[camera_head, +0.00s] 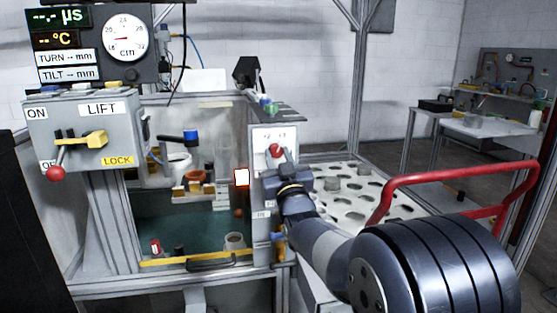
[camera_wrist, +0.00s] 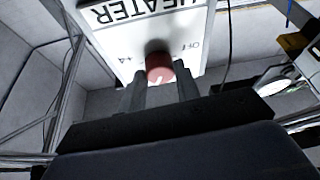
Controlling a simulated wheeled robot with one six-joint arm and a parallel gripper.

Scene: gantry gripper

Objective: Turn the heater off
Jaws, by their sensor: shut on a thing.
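The heater panel is a white plate (camera_head: 262,138) on the grey post in the middle of the head view. In the wrist view the panel (camera_wrist: 140,32) shows upside down, with the words HEATER and OFF and another mark too small to read surely. A round red knob (camera_wrist: 159,66) with a white pointer line sits on it. The knob (camera_head: 275,150) also shows in the head view. My gripper (camera_wrist: 160,90) has one finger on each side of the knob and is shut on it. Which mark the pointer line meets is unclear.
A bright orange-white glowing square (camera_head: 241,177) shows inside the enclosure left of the post. A LIFT panel (camera_head: 85,128) with a red-ended lever and yellow LOCK piece stands at the left. A perforated white table (camera_head: 345,200) and a red rail (camera_head: 455,174) lie to the right.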

